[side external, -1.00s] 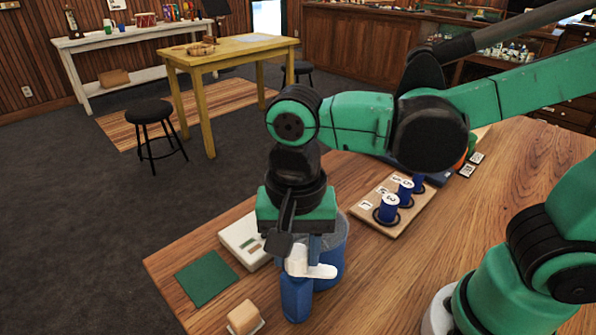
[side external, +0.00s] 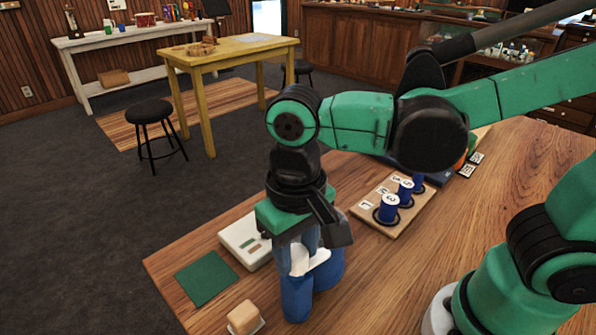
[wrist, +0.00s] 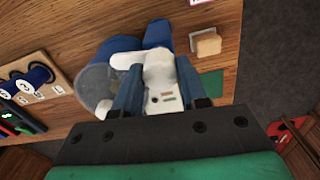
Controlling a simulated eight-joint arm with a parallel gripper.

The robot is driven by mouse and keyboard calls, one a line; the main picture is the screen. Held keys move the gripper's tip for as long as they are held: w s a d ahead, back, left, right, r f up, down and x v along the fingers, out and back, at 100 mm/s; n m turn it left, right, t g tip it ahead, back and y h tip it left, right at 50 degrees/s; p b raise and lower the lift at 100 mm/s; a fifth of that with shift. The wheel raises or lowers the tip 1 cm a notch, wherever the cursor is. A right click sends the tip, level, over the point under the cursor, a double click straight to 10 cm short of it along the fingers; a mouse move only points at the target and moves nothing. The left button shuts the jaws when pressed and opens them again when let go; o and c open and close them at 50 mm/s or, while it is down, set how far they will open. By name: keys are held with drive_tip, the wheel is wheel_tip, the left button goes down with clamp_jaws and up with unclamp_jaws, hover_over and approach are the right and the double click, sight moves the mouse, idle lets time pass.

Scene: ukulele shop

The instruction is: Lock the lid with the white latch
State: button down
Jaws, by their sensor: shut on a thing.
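The white latch (side external: 318,262) sits on top of a blue post (side external: 297,300) beside a blue round container (side external: 332,272). My gripper (side external: 299,252) points down from above, with its fingers on either side of the latch's knob, and is shut on it. In the wrist view the latch (wrist: 158,72) lies between my fingers, and its arm points left toward the container's greyish lid (wrist: 93,88). In the side view my gripper hides most of the lid; I cannot tell whether the latch's arm overlaps the lid's edge.
A white box (side external: 238,238), a green mat (side external: 207,278) and a tan block (side external: 243,317) lie left of the post. A wooden rack (side external: 405,220) with blue numbered spools stands behind to the right. The wooden table (side external: 400,285) is clear at front right.

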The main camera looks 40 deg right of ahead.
sight(296, 251)
drive_tip(key=n, duration=0.4)
drive_tip(key=shift+n, duration=1.9)
drive_tip(key=shift+c, duration=2.4)
unclamp_jaws()
drive_tip(key=shift+r, duration=2.85)
